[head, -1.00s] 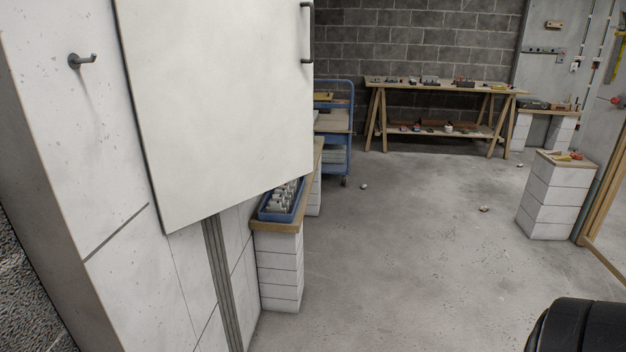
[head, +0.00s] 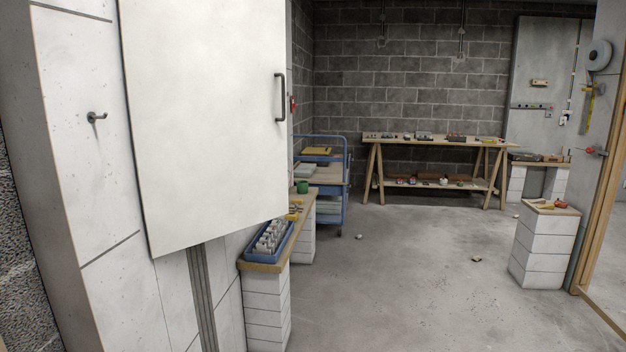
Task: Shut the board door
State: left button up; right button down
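The board door (head: 205,120) is a large pale panel on the left of the head view. It has a dark vertical bar handle (head: 280,97) near its right edge. Its top runs out of the picture. The door stands out at an angle from the white block wall (head: 80,150), and I cannot tell from here how far open it is. What lies behind it is hidden. Neither of my grippers shows in the view.
A block pier with a wooden top carries a blue tray (head: 268,243) of pale parts just below the door's right corner. A blue trolley (head: 345,185) and a trestle table (head: 430,143) stand behind. A block stand (head: 545,245) is at right.

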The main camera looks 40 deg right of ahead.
aim_at(205, 80)
jog(key=u, duration=0.85)
jog(key=k, duration=0.25)
jog(key=z, duration=2.2)
jog(key=i, duration=0.9)
jog(key=u, duration=0.55)
jog(key=i, duration=0.85)
jog(key=u, duration=0.8)
